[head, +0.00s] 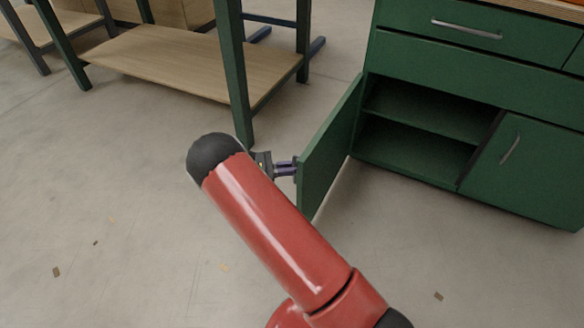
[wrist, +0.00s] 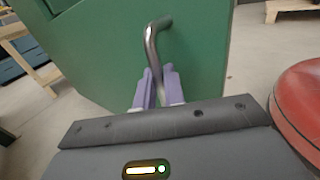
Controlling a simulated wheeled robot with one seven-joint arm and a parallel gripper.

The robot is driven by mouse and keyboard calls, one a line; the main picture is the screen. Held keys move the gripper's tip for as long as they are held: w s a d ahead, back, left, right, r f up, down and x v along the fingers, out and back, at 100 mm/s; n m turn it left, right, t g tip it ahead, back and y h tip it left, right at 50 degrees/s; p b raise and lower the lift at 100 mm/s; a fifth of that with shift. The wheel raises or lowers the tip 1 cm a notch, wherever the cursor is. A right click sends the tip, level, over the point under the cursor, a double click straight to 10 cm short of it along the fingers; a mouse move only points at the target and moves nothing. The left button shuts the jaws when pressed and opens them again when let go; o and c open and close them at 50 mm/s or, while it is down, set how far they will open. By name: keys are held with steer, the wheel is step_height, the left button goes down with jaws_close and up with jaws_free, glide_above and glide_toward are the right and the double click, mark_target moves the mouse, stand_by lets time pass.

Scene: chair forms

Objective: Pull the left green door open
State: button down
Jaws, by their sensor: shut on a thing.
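The left green door (head: 328,146) stands swung wide open from the green cabinet (head: 401,167), and the shelf inside shows. My gripper (head: 288,168) is at the door's outer face, near its free edge. In the wrist view the door (wrist: 205,50) fills the upper middle, with a curved metal handle (wrist: 152,45) on it. The purple fingers of my gripper (wrist: 158,85) are shut on the lower part of this handle. In the head view the handle is hidden from sight.
The right green door (head: 520,160) with its own handle is closed. A drawer (head: 480,28) above is shut. A workbench with a wooden lower shelf (head: 200,65) stands behind my gripper, one green leg close by. Open floor (head: 110,210) lies at left, with small scraps.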

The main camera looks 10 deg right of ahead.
steer(key=shift+w+d+r, duration=0.2)
steer(key=shift+w+d, duration=0.1)
steer(key=shift+d, duration=0.15)
steer(key=c, duration=1.5)
jaws_free()
steer(key=shift+d+f, duration=0.1)
steer(key=shift+d, duration=0.05)
steer(key=shift+s+a, duration=0.1)
steer(key=shift+a, duration=0.2)
steer(key=a, duration=0.7)
steer(key=shift+w+a, duration=0.25)
steer(key=shift+a, duration=0.1)
